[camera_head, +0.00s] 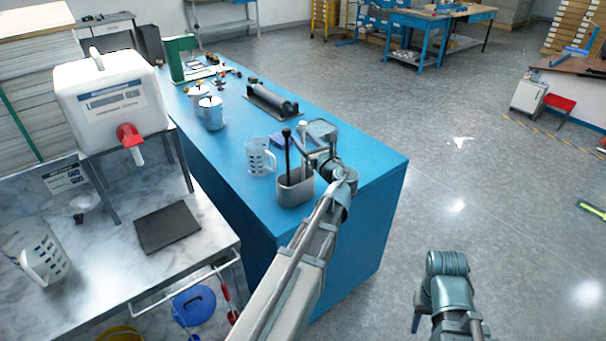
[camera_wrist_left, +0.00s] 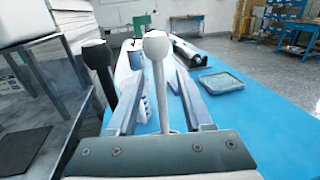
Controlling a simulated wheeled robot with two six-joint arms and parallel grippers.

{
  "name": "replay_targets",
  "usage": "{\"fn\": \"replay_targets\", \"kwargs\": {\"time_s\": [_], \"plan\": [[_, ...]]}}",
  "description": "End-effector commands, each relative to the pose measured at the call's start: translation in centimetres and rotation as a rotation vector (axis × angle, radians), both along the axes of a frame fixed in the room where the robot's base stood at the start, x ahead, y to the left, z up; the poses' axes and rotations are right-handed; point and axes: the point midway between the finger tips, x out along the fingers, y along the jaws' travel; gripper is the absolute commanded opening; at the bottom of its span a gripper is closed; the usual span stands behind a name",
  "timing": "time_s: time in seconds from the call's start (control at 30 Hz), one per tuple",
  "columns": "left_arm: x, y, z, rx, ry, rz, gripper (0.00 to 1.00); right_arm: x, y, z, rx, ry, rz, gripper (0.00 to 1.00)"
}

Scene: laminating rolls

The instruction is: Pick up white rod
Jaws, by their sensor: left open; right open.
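The white rod (camera_wrist_left: 156,45) has a rounded white head and a thin shaft. In the left wrist view its shaft stands between the spread fingers of my left gripper (camera_wrist_left: 158,88). I see no finger closed on it. In the head view the rod's pale head (camera_head: 302,126) shows above the grey holder (camera_head: 294,188) on the blue table (camera_head: 360,210). My left gripper (camera_head: 306,150) is open there, just behind the holder. A black-headed rod (camera_wrist_left: 95,55) stands left of the fingers.
A clear measuring cup (camera_head: 260,157) stands left of the holder. A clear tray (camera_wrist_left: 220,82) lies right of my left gripper. Metal pots (camera_head: 210,112) and a dark roller (camera_head: 272,101) are farther back. The table's front right corner is bare.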

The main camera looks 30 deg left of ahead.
Motion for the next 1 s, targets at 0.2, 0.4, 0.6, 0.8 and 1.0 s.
{"fn": "replay_targets", "kwargs": {"time_s": [0.2, 0.4, 0.6, 0.8, 1.0], "plan": [[2.0, 2.8, 0.2, 0.0, 0.0, 0.001, 0.51, 0.0, 0.0, 0.2, 0.0, 0.0, 0.0, 0.45], [2.1, 3.3, 0.2, 0.0, 0.0, 0.0, 0.51, 0.0, 0.0, 0.2, 0.0, 0.0, 0.0, 0.45], [2.1, 3.2, 0.2, 0.0, 0.0, 0.0, 0.29, 0.0, 0.0, 0.2, 0.0, 0.0, 0.0, 0.45], [2.1, 3.2, 0.2, 0.0, 0.0, 0.0, 0.0, 0.0, 0.0, 0.2, 0.0, 0.0, 0.0, 0.45], [2.1, 3.2, 0.2, 0.0, 0.0, 0.0, 0.0, 0.0, 0.0, 0.2, 0.0, 0.0, 0.0, 0.45]]}}
